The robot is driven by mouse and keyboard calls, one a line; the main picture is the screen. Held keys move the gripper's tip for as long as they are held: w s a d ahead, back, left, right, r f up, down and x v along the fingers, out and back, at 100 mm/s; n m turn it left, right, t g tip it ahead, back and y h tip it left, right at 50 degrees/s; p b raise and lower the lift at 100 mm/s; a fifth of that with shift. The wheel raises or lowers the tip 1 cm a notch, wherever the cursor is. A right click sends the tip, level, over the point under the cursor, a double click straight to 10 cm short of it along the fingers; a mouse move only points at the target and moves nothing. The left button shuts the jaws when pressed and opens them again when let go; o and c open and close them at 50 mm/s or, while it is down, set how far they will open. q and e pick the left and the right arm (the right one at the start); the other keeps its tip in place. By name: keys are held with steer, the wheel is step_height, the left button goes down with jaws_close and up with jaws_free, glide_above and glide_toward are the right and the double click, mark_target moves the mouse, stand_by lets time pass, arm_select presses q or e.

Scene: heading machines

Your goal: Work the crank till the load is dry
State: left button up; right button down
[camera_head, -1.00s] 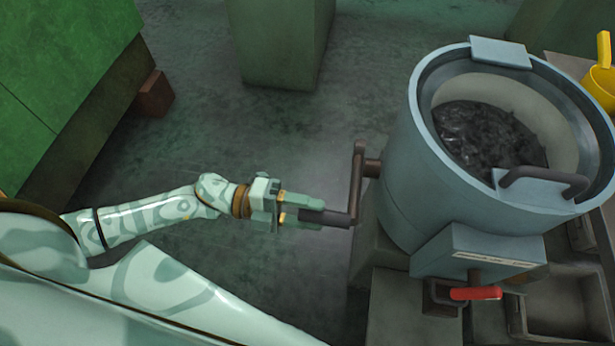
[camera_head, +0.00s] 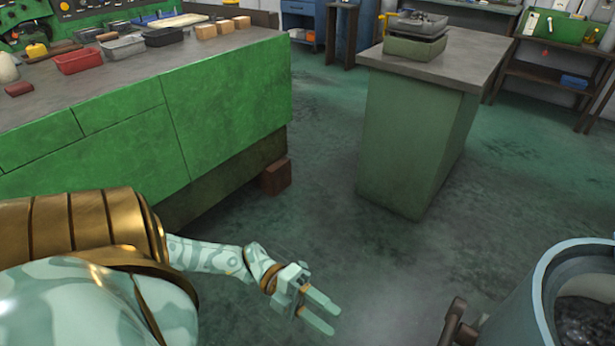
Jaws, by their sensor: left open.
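The blue-grey drum machine (camera_head: 545,297) stands at the lower right, cut off by the picture's edge. A dark load (camera_head: 588,318) lies inside it. The brown crank (camera_head: 453,322) shows in part at the drum's left side; its grip is below the picture. My left gripper (camera_head: 325,315) is open and empty, to the left of the crank and apart from it. My right gripper does not show.
A long green workbench (camera_head: 225,115) with trays and blocks on top runs along the left. A green pedestal table (camera_head: 410,140) with stacked trays (camera_head: 415,38) stands at the back middle. The floor between bench, table and drum is clear.

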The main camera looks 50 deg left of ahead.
arm_select(q)
steer(key=shift+v, duration=1.75)
